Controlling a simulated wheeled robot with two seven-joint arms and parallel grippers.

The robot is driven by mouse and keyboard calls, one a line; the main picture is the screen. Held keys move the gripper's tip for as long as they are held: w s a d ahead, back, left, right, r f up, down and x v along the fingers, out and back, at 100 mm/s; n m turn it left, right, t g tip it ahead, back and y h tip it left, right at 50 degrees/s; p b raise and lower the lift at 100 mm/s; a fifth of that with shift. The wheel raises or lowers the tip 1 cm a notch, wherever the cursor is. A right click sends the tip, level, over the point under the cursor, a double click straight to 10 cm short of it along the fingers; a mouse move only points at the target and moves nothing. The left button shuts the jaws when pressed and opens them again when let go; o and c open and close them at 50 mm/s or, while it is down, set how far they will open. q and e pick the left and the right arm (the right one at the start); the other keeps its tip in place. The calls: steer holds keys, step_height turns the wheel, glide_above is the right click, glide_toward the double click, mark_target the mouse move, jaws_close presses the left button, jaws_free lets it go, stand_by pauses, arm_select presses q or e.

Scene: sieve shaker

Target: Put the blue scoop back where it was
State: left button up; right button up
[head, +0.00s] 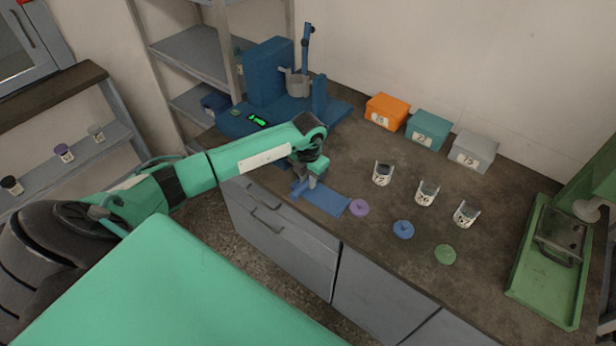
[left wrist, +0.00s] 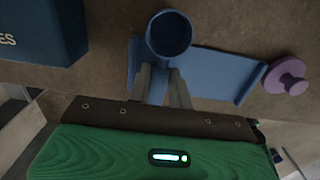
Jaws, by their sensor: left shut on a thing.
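The blue scoop shows in the left wrist view as a round cup (left wrist: 169,34) with its handle toward my fingers. My left gripper (left wrist: 160,76) is shut on the scoop's handle. In the head view my left gripper (head: 311,182) points down at the left end of a flat blue rest (head: 328,200) near the counter's front edge. The rest also shows in the left wrist view (left wrist: 220,75), partly behind the scoop. I cannot tell whether the scoop touches it. In the head view my gripper mostly hides the scoop. My right gripper is not in view.
A purple lid (head: 359,208) lies just right of the rest, with a blue lid (head: 403,230) and green lid (head: 445,255) farther right. Labelled cups (head: 382,174) stand behind them. A blue machine (head: 270,85) stands at the back left. A green tray (head: 545,270) is far right.

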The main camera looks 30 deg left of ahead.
arm_select(q)
steer(key=shift+f, duration=0.15)
steer(key=o, duration=0.6)
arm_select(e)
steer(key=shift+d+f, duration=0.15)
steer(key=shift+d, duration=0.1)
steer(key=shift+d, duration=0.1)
